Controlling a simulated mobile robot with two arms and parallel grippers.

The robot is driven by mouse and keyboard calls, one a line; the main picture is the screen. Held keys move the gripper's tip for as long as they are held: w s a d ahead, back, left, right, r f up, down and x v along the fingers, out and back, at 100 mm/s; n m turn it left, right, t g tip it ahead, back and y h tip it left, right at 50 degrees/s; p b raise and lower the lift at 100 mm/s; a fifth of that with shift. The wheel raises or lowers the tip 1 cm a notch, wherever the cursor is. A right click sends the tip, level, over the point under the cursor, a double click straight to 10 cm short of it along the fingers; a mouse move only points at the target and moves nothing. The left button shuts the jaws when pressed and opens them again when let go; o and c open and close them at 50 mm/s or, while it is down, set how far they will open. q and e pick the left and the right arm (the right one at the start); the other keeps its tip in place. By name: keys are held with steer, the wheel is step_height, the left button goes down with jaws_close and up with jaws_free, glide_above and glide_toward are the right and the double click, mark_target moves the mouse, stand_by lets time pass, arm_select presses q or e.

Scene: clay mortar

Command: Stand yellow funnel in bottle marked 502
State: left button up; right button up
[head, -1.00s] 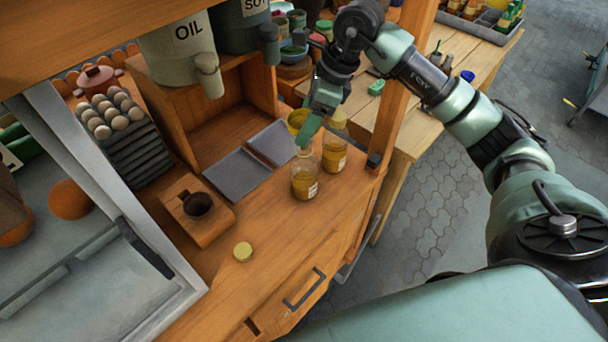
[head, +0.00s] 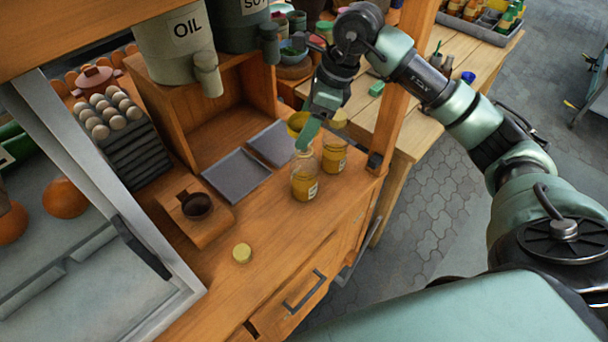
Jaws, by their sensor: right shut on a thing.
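The yellow funnel (head: 296,122) shows beside and partly behind the green finger of my right gripper (head: 308,135), which is shut on it. The finger hides part of the funnel, including its lower end. Just below the fingertips stands an open, upright glass bottle (head: 304,187) with yellow contents and a white label. Its label is too small to read fully, and I cannot tell whether the funnel touches its mouth. A second, similar bottle (head: 333,158) with a yellow lid stands close behind to the right. My left gripper is not in view.
A loose yellow lid (head: 242,253) lies on the wooden counter (head: 270,220). A wooden block with a dark cup (head: 197,205) and grey trays (head: 236,176) lie left of the bottles. The counter's front right is clear.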

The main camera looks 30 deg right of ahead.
steer(key=o, duration=1.4)
steer(key=shift+d+r, duration=0.2)
steer(key=shift+r, duration=0.3)
steer(key=b+v, duration=0.1)
steer(key=v, duration=0.5)
steer(key=shift+s+d+r+b, duration=0.1)
steer(key=shift+s+r+b, duration=0.1)
steer(key=shift+r+b, duration=0.2)
steer(key=shift+s+f, duration=0.1)
steer(key=shift+f, duration=0.05)
